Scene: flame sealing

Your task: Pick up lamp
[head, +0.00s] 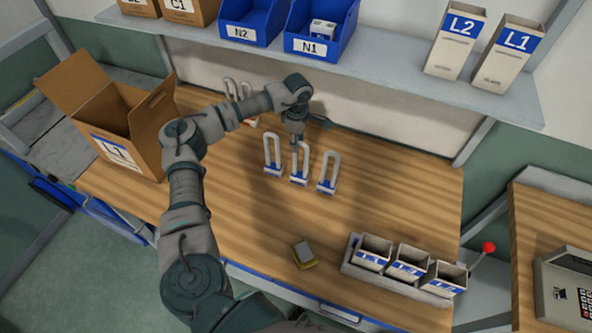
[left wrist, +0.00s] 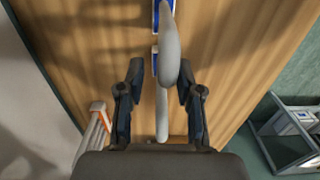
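Three white U-shaped lamps with blue-marked bases stand upright in a row on the table: a left lamp (head: 272,153), a middle lamp (head: 300,177) and a right lamp (head: 327,173). My left gripper (head: 296,138) points down at the top of the middle lamp. In the left wrist view the left gripper (left wrist: 160,80) has its fingers spread, with a white lamp tube (left wrist: 170,45) between them. Gaps show between the tube and both fingers. My right gripper is not in view.
Other lamps (head: 231,90) stand behind my arm. An open cardboard box (head: 122,120) is at left. A holder with several small bins (head: 402,272) and a yellow sponge-like item (head: 304,254) are near the front edge. A shelf (head: 400,82) with blue bins (head: 320,28) runs above.

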